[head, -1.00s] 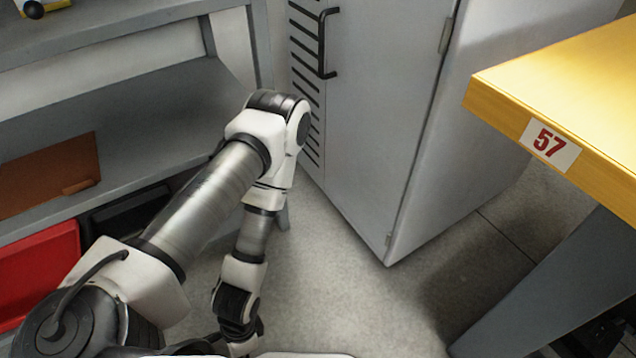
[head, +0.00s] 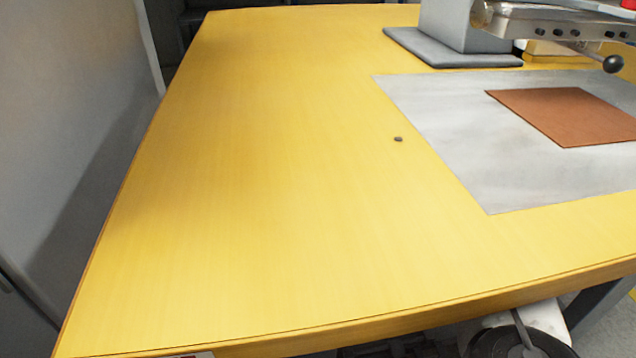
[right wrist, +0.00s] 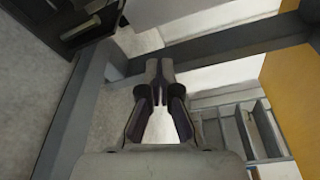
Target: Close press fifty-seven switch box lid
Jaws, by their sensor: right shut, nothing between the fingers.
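No switch box or lid can be made out in either view. Part of the press (head: 462,28) stands at the back right of the yellow table (head: 250,170) in the head view, cut off by the frame's edge. My left gripper is in neither view.
A grey metal plate (head: 450,130) with a brown sheet (head: 570,115) lies on the table's right. A small dark bit (head: 398,139) sits beside it. The table's left half is clear. Grey beams (right wrist: 210,45) and a slotted grey rack (right wrist: 262,130) show in the right wrist view.

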